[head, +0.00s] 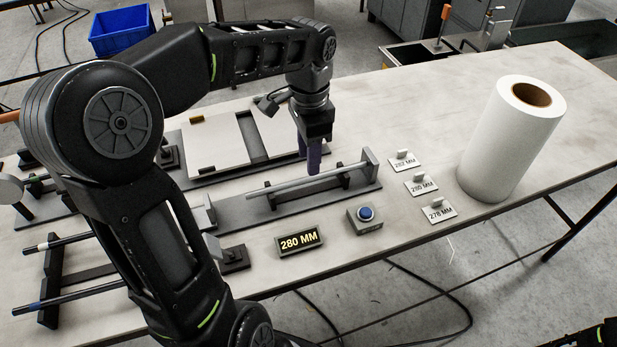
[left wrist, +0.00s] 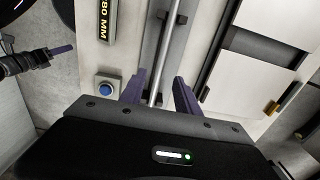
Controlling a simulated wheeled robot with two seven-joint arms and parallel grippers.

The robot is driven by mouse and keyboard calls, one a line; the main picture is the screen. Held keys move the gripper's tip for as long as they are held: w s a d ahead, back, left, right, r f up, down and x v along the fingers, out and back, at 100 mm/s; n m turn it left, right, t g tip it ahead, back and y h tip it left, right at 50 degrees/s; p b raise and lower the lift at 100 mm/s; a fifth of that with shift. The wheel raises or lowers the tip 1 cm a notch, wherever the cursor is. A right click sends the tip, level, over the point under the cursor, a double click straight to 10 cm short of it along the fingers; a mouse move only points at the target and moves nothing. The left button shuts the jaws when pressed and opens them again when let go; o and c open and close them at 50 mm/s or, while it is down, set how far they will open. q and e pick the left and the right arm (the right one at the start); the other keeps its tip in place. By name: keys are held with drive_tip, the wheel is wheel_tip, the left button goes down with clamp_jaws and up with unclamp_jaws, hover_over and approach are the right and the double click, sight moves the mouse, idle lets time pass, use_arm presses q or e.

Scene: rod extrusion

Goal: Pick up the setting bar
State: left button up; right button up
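A thin silver bar (head: 305,186), which I take to be the setting bar, lies level on a dark fixture with supports and an upright end plate (head: 369,165). My left gripper (head: 313,168) points down over the bar near its middle. In the left wrist view, its two purple fingers (left wrist: 160,78) are apart, with the bar (left wrist: 167,50) passing between them and no clear contact. A dark gripper with a purple finger, apparently my right one (left wrist: 62,50), shows at the left of the left wrist view, away from the bar. Its opening cannot be made out.
A 280 MM display (head: 299,240) and a blue button box (head: 365,219) stand in front of the fixture. Several size cards (head: 421,185) and a white roll (head: 500,150) are to the right. A pale panel assembly (head: 215,147) lies behind. Dark rods (head: 75,290) rest on racks at left.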

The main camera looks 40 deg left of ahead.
sight(309, 179)
use_arm(q)
drive_tip(key=shift+f+p, duration=0.7)
drive_tip(key=shift+f, duration=1.9)
clamp_jaws()
